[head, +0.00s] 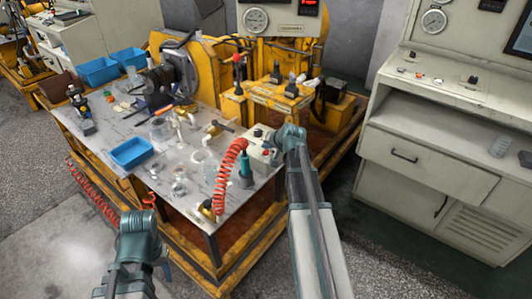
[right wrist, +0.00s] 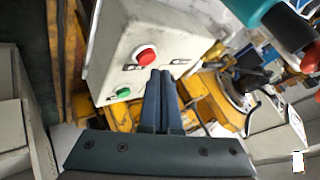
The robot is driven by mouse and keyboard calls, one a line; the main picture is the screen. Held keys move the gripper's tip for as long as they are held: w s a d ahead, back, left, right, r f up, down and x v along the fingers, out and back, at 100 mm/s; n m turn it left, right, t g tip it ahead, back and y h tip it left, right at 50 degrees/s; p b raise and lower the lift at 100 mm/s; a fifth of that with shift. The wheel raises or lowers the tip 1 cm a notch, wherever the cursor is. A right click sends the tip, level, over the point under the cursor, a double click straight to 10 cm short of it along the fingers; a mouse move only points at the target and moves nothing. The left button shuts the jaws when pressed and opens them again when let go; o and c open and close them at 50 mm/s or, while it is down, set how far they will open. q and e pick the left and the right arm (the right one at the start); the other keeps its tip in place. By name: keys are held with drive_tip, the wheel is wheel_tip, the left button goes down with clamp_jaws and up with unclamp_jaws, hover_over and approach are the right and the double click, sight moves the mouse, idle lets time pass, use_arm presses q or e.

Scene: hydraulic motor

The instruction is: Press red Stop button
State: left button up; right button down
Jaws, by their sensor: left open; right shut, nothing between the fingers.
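The red Stop button (right wrist: 146,54) is a round red cap on a white ring, on the front of a pale control box (right wrist: 185,24). The box stands on the right end of the workbench in the head view (head: 256,148). My right gripper (right wrist: 160,73) is shut and empty. Its fingertips are just below and right of the red button in the right wrist view; I cannot tell whether they touch the box. A green button (right wrist: 122,91) sits lower on the same face. My left gripper (head: 140,225) is in front of the bench, open, away from the box.
A red coiled hose (head: 222,180) with a teal handle (head: 246,172) stands left of the box. Blue trays (head: 131,153), jars and fittings cover the grey bench top (head: 185,146). A pale cabinet (head: 440,160) stands on the right. Floor between it and the bench is clear.

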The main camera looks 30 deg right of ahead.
sight(267, 154)
idle(0.8)
drive_tip(key=shift+f+b, duration=0.4)
drive_tip(key=shift+b, duration=0.05)
drive_tip(key=shift+f+b, duration=0.4)
idle(0.4)
drive_tip(key=shift+r, duration=0.1)
drive_tip(key=shift+r+p, duration=0.7)
drive_tip(key=shift+p, duration=0.15)
wheel_tip(267, 154, up, 5)
drive_tip(key=p, duration=0.5)
drive_tip(key=shift+r, duration=0.1)
